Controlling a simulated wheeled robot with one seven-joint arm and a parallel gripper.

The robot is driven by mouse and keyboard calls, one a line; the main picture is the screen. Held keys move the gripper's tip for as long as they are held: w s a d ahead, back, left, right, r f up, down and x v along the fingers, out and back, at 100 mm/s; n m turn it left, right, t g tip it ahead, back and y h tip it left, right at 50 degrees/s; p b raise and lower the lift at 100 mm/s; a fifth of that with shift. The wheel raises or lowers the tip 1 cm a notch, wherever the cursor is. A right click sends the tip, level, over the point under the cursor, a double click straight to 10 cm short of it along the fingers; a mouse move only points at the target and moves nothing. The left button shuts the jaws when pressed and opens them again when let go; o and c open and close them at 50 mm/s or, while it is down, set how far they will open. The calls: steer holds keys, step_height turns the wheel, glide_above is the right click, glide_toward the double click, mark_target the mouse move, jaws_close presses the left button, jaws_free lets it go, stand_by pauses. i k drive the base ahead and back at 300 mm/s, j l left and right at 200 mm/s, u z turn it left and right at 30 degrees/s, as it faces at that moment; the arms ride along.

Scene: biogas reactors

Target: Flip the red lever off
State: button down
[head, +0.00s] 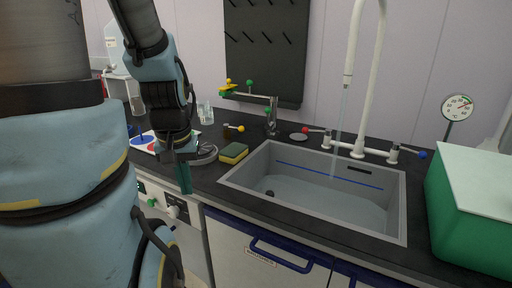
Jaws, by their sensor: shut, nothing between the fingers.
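A thin stream of water runs from the tap into the sink (230,180). A matching lever with a blue end (415,154) sticks out to the right. My gripper (184,182) points down at the counter's front edge, left of the sink and well apart from the red lever. Its teal fingers are shut with nothing between them.
A yellow-green sponge (233,153) lies beside the sink's left rim. A small metal fixture with green and yellow knobs (270,115) stands behind it. A green box with a pale lid (470,225) stands right of the sink. A dial thermometer (457,107) is behind it.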

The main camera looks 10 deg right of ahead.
mark_target(327, 132)
steer(key=z, duration=1)
